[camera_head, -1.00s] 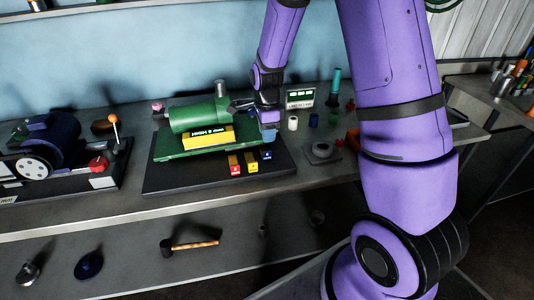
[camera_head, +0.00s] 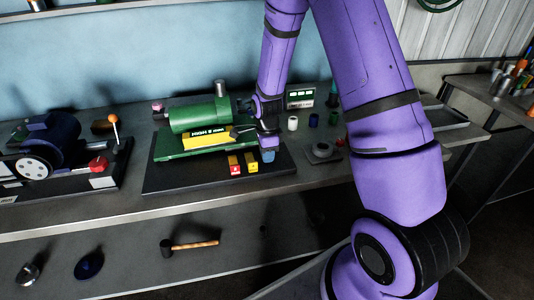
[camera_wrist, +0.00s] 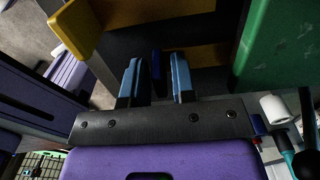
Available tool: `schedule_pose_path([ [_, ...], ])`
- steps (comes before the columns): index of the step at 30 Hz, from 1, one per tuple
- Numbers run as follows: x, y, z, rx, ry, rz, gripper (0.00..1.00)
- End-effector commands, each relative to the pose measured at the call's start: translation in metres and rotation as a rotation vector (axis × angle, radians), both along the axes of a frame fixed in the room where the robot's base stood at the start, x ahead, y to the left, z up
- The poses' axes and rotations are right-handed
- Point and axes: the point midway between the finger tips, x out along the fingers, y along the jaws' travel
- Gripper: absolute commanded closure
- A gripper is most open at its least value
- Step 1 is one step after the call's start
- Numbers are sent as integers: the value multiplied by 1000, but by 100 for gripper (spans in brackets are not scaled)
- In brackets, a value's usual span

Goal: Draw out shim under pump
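A red shim (camera_head: 235,166) and a yellow shim (camera_head: 251,167) stick out at the plate's front right. My gripper (camera_head: 268,156) is down at the plate's right front corner, right of the yellow shim, and hides the blue shim there in the head view. In the wrist view my gripper (camera_wrist: 156,80) is open, its pale blue fingers on either side of a dark blue piece (camera_wrist: 157,66), probably that shim, with gaps showing.
The black base (camera_head: 205,181) has free room at its front. A small display (camera_head: 300,98) is behind. A blue motor (camera_head: 50,140) with an orange-topped lever is at left.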

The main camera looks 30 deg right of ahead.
Motion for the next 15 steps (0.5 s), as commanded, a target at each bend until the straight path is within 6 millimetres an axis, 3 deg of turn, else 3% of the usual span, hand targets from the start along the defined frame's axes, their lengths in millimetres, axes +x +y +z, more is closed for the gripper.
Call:
schedule_pose_path([
  [1, 0, 0, 0, 0, 0, 0, 87],
  [3, 0, 0, 0, 0, 0, 0, 100],
  [9, -2, 0, 0, 0, 0, 0, 100],
  [15, -28, 9, 0, 1, 2, 2, 100],
])
